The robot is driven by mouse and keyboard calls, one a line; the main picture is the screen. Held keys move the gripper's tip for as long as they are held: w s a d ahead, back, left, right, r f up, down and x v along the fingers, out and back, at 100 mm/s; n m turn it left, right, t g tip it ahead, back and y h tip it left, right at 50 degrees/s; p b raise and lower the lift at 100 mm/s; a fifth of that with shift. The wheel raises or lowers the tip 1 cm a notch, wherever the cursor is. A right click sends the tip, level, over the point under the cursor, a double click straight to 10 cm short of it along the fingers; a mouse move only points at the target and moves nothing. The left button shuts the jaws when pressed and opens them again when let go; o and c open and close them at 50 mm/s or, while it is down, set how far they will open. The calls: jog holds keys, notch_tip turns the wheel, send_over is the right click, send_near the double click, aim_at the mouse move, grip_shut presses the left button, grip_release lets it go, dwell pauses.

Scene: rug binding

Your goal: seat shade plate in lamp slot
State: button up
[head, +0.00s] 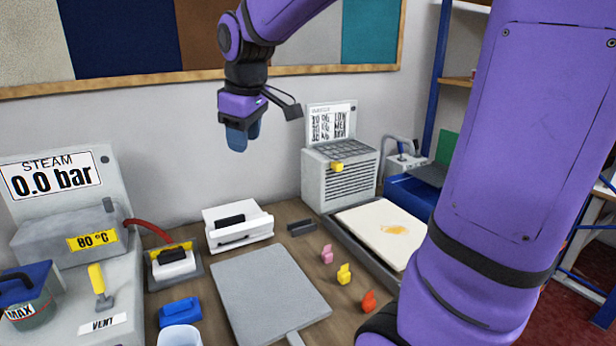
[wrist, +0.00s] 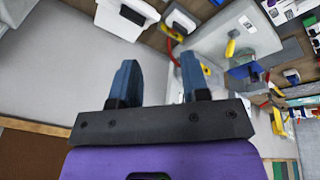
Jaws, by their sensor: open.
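My gripper (head: 242,137) is raised in front of the wall, well above the bench, with its blue fingers pointing down. In the wrist view my gripper (wrist: 160,82) is open, with nothing between its fingers. I cannot tell for sure which thing is the shade plate or where the lamp slot is. A flat grey plate with a handle (head: 268,292) lies at the front of the bench. A white box with a black handle and a dark slit (head: 238,232) stands behind it, below my gripper. A small grey unit with a bent tube (head: 405,162) stands at the back right.
The steam unit (head: 62,240) fills the left, with an iron on a stand (head: 172,263) beside it. A louvred box (head: 345,180), a tray with a stained cream pad (head: 380,232) and pink, yellow and orange pieces (head: 344,274) are right. Air around my gripper is free.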

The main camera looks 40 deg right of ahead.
jog(key=s+a+f+m+t, duration=0.1)
jog(key=s+m, duration=0.5)
jog(key=s, duration=1.4)
jog(key=shift+a+f+t+y, duration=0.3)
jog(key=shift+a+t, duration=0.15)
jog(key=shift+t, duration=0.05)
jog(key=shift+s, duration=0.1)
